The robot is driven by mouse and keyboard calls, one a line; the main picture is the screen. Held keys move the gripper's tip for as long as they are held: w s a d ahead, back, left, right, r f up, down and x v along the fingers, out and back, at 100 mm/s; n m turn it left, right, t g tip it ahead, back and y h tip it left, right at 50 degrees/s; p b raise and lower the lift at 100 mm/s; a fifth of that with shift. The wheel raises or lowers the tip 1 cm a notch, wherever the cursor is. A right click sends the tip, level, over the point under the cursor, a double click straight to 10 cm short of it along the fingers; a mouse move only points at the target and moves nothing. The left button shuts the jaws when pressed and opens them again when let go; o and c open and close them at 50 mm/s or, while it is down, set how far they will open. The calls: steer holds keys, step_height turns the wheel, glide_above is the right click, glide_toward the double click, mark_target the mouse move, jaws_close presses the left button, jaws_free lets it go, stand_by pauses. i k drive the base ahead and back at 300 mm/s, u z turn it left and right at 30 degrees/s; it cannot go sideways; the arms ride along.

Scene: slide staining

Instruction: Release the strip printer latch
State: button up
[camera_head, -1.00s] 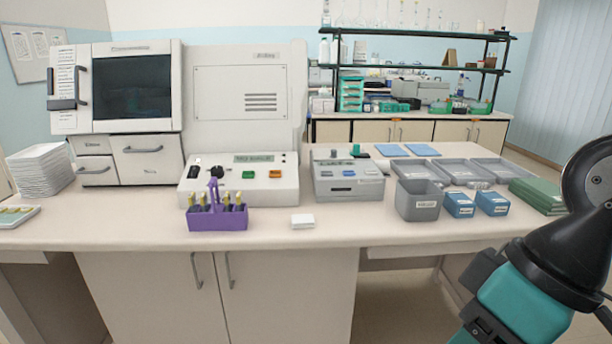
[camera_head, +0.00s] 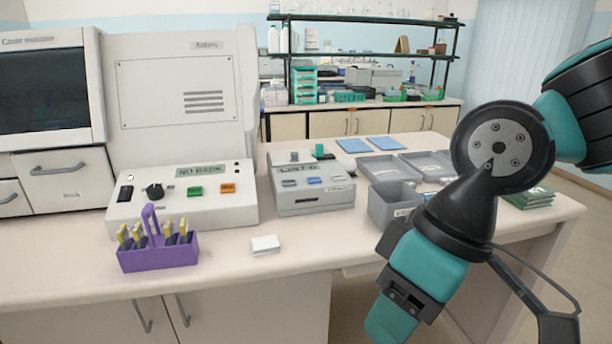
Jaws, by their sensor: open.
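A small grey device with a dark display and a front slot, which looks like the strip printer (camera_head: 312,201), stands on the bench in the middle of the view. I cannot tell which part is the latch.
Left of the printer is a white control panel (camera_head: 222,211) reading "NO RACK", with a purple rack (camera_head: 158,254) of several slides before it. A small white block (camera_head: 265,244) lies near the front edge. A grey bin (camera_head: 390,207) stands to the right, partly behind my arm.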

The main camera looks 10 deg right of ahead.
mark_target(319, 147)
steer(key=z, duration=0.05)
steer(key=i, duration=1.05)
steer(key=u, duration=0.05)
